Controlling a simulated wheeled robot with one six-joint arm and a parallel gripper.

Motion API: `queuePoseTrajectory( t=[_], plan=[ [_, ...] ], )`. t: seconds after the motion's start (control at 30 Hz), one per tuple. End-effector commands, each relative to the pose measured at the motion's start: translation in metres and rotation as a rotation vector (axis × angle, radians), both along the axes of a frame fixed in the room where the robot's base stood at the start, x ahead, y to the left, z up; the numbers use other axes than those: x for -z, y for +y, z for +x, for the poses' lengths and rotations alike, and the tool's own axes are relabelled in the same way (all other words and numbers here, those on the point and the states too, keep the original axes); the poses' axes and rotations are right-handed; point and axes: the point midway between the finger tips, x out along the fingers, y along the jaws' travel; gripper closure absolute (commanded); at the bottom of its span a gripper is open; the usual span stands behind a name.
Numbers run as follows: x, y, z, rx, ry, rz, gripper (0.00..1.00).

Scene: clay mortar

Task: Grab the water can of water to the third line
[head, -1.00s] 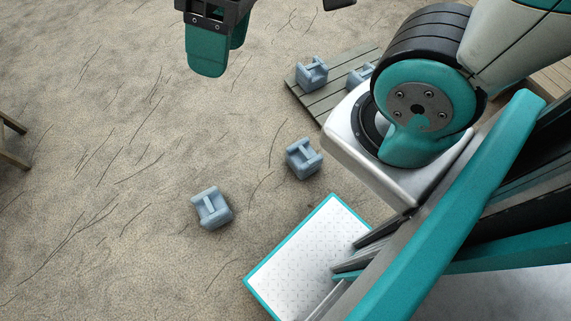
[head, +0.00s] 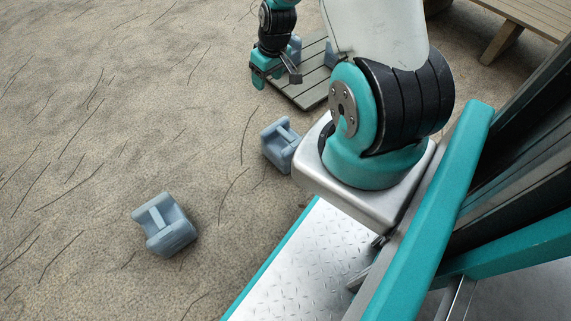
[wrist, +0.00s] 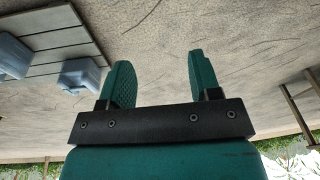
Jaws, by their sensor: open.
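Several blue-grey can-like blocks with a bar handle across the top are in view; I cannot tell whether they hold water. One can (head: 165,226) stands on the ground at lower left, and another can (head: 281,145) is close to my base. Two more, partly hidden by my arm, are on the slatted platform (head: 309,94). The wrist view shows a can (wrist: 80,76) on the platform and another can (wrist: 13,56) at the left edge. My gripper (head: 268,74) is beside the platform's left edge. Its fingers (wrist: 161,80) are apart with nothing between them. No marked third line is recognisable.
Cracked sandy ground (head: 90,130) is open across the left. A wooden bench (head: 515,25) stands at top right. The wrist view shows a wooden frame (wrist: 298,110) at right. My base and column fill the lower right.

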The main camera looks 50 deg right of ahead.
Motion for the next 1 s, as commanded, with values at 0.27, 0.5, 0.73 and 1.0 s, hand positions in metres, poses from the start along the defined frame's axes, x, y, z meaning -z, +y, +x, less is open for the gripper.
queuePoseTrajectory(
  t=[0.27, 0.5, 0.73, 1.0],
  plan=[
    [0.140, -0.055, -0.043, 0.088, 0.039, -0.054, 0.43],
    [0.178, -0.061, -0.046, 0.095, 0.045, -0.062, 0.43],
    [0.232, -0.062, -0.038, 0.095, 0.045, -0.062, 0.43],
    [0.269, -0.063, -0.031, 0.095, 0.043, -0.062, 0.43]
  ],
)
